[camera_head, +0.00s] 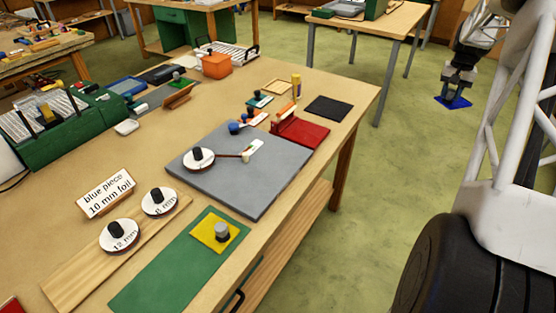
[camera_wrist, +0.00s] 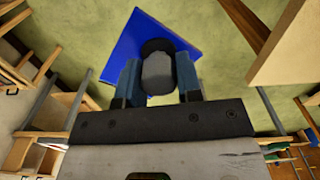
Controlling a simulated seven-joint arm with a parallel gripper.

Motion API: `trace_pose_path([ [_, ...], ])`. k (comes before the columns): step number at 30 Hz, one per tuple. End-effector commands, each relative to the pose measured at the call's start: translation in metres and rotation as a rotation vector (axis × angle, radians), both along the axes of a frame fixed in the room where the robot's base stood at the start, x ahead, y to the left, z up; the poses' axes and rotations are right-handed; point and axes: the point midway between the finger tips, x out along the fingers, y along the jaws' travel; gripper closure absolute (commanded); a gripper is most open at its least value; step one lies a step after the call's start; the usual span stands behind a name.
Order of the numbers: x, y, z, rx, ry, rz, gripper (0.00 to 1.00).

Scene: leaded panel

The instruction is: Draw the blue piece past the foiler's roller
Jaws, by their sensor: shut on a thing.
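My gripper (camera_head: 459,78) is at the upper right in the head view, over the open floor and well clear of the bench. It is shut on the blue piece (camera_head: 453,103), a flat blue sheet. In the wrist view the blue piece (camera_wrist: 150,35) spreads beyond the fingers, which grip its grey knob (camera_wrist: 158,72). The foiler appears to be the grey board (camera_head: 230,185) on the bench, with a white reel (camera_head: 198,158) with a black knob and, by it, a small pale part (camera_head: 252,148) that may be the roller.
A card (camera_head: 106,194) reads "blue piece 10 mm foil". Reels marked 12 mm (camera_head: 120,236) and 8 mm (camera_head: 159,202) lie on a wooden board. A yellow piece (camera_head: 210,228) lies on a green mat (camera_head: 165,275). A red fixture (camera_head: 312,133) and black mat (camera_head: 327,107) are at the bench's right.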

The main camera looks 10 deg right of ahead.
Motion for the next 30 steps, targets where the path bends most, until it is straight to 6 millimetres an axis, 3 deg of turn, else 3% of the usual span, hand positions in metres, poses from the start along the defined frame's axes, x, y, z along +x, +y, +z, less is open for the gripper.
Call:
trace_pose_path([
  [8,0.001,0.001,0.0,0.0,0.0,0.003,0.88],
  [14,0.005,0.015,0.0,0.0,0.0,0.044,0.88],
  [20,0.017,0.051,-0.002,0.0,0.0,0.151,0.88],
  [30,0.037,0.146,-0.006,0.001,0.001,0.441,0.88],
])
